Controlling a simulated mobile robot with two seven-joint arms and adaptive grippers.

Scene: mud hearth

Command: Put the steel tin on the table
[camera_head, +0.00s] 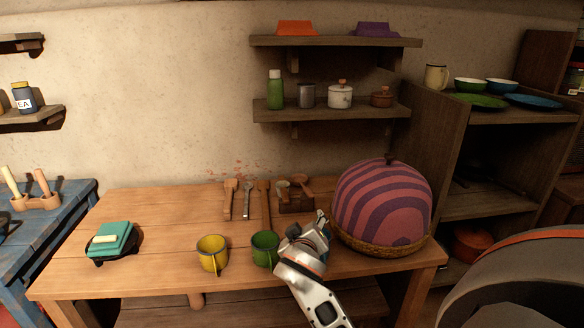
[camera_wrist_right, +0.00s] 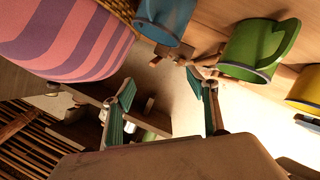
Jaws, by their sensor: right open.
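The steel tin (camera_head: 306,95) is a small grey metal cylinder. It stands upright on the lower wall shelf (camera_head: 345,112), between a green bottle and a white lidded pot. I cannot make it out surely in the right wrist view. The wooden table (camera_head: 150,265) stands below the shelf. My right gripper (camera_head: 318,226) is over the table between the green mug and the striped dome, well below and in front of the tin. In the right wrist view its fingers (camera_wrist_right: 160,85) are apart with nothing between them. My left gripper is not in view.
A yellow mug (camera_head: 212,254), green mug (camera_head: 265,249) and blue mug (camera_wrist_right: 165,20) stand along the table front. A striped dome (camera_head: 385,205) in a basket fills the right end. Wooden utensils (camera_head: 230,198) lie at the back. The left-middle tabletop is clear.

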